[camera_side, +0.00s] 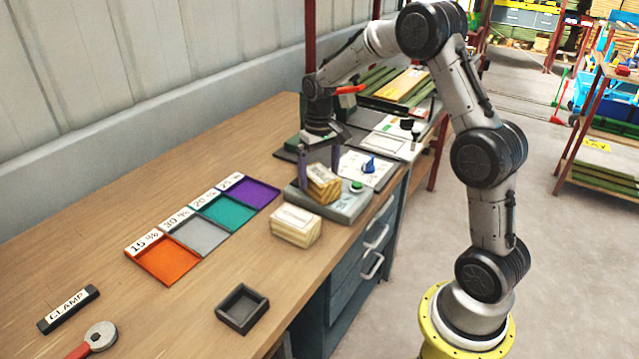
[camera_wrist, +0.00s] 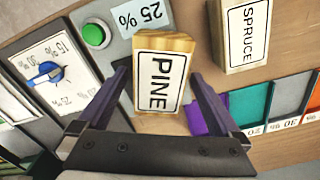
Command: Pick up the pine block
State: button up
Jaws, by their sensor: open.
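The pine block (camera_side: 323,183) is a pale wooden block with a white label, resting on the grey device (camera_side: 345,207) with the green button. My gripper (camera_side: 321,170) is open above the device, with one finger on each side of the pine block. The fingers also show in the wrist view (camera_wrist: 162,90), with gaps between them and the block. Whether either finger touches it I cannot tell.
Orange (camera_side: 168,260), grey, teal and purple trays lie in a row. A dark empty box (camera_side: 242,308), a clamp label and a red-handled tool lie nearer. A blue dial (camera_wrist: 45,73) sits beside the device.

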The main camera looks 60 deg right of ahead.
jog(key=shift+f, duration=0.15)
jog(key=c, duration=1.4)
grip_shut()
jog(key=shift+r, duration=0.2)
